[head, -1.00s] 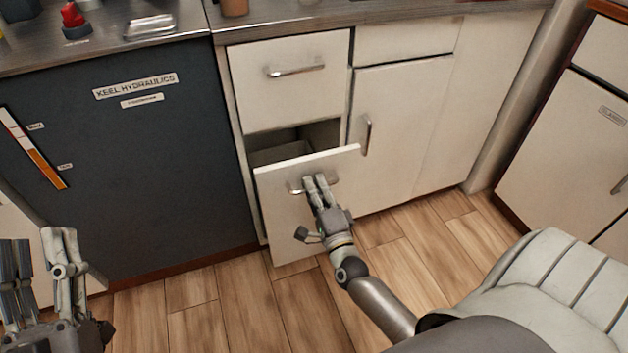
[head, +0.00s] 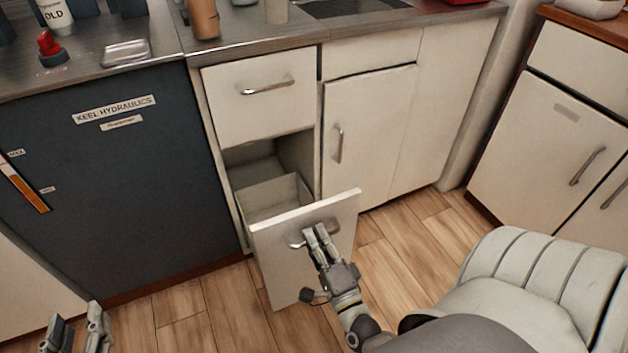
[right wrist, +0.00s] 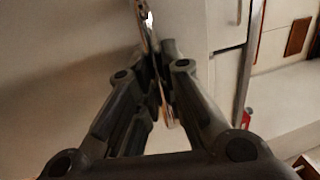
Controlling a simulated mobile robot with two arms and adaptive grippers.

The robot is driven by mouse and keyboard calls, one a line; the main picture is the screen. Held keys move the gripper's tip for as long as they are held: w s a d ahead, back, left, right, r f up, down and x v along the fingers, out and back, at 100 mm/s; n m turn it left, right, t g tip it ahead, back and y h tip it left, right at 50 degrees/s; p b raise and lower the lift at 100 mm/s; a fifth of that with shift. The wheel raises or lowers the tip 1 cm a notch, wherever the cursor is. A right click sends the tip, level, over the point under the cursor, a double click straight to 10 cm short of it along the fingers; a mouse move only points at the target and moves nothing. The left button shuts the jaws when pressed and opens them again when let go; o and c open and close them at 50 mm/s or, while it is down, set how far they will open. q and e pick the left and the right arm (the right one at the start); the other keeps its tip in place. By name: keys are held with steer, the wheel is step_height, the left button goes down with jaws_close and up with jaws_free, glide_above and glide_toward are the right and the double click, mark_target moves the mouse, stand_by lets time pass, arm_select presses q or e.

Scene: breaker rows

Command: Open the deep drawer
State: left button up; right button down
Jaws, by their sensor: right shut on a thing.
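The deep drawer (head: 281,266) is the lower one of the white cabinet, below a shut upper drawer (head: 262,95). It stands well out from the cabinet, and its inside shows in the head view, with no objects visible in it. My right gripper (head: 317,233) is shut on the metal handle (head: 297,243) on the drawer's front. In the right wrist view the fingers (right wrist: 163,75) close around the shiny handle (right wrist: 147,25). My left gripper (head: 75,330) is at the lower left, apart from the drawer, partly cut off, its two fingers spread.
A dark panel (head: 120,190) labelled Keel Hydraulics stands left of the drawer. A white cupboard door (head: 368,135) is shut on the right. The counter (head: 260,45) above holds several items. Wooden floor (head: 400,255) is clear around the drawer front.

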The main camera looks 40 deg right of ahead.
steer(key=c, duration=1.5)
jaws_free()
steer(key=shift+c, duration=0.2)
steer(key=v, duration=1.2)
